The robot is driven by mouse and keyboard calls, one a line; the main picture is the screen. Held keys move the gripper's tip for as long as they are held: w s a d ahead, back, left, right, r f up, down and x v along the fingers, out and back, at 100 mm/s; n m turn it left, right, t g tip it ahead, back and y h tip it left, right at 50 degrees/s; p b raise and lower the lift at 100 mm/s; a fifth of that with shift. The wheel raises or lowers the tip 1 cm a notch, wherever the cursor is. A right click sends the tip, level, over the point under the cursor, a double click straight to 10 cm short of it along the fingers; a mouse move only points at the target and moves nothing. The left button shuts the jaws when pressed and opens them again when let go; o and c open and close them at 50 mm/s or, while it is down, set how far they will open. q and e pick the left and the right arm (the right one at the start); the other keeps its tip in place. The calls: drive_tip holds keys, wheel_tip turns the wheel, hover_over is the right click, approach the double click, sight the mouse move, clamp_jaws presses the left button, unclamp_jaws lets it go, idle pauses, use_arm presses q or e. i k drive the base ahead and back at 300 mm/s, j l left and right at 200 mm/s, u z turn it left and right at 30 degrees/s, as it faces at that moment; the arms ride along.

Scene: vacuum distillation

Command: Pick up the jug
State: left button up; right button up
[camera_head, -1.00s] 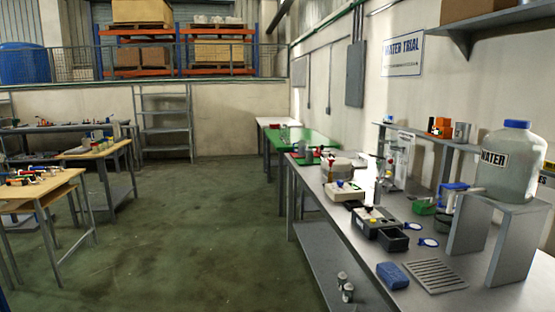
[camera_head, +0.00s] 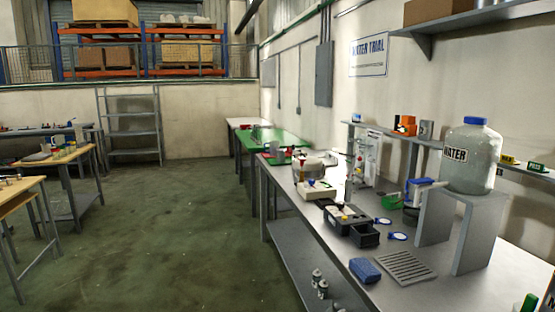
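A large translucent container with a blue cap and a WATER label (camera_head: 472,165) stands upright on a grey raised stand (camera_head: 465,205) at the right of the workbench. Left of the stand is a smaller blue and white item (camera_head: 418,191), which may be a jug; its shape is too small to tell for certain. Neither of my grippers is in view.
The long grey workbench (camera_head: 330,240) holds a black device (camera_head: 350,225), a blue sponge-like block (camera_head: 365,270) and a slotted grey plate (camera_head: 404,267). A shelf runs along the wall behind. Open green floor (camera_head: 165,240) lies left of the bench.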

sight(273, 145)
drive_tip(key=i+u, duration=0.4)
drive_tip(key=i, duration=1.6)
drive_tip(key=i+j, duration=0.1)
drive_tip(key=i, duration=1.35)
drive_tip(key=i+z, duration=0.45)
drive_tip(key=i+j+z, duration=0.3)
drive_tip(key=i+z, duration=0.15)
drive_tip(key=i+j+z, duration=0.45)
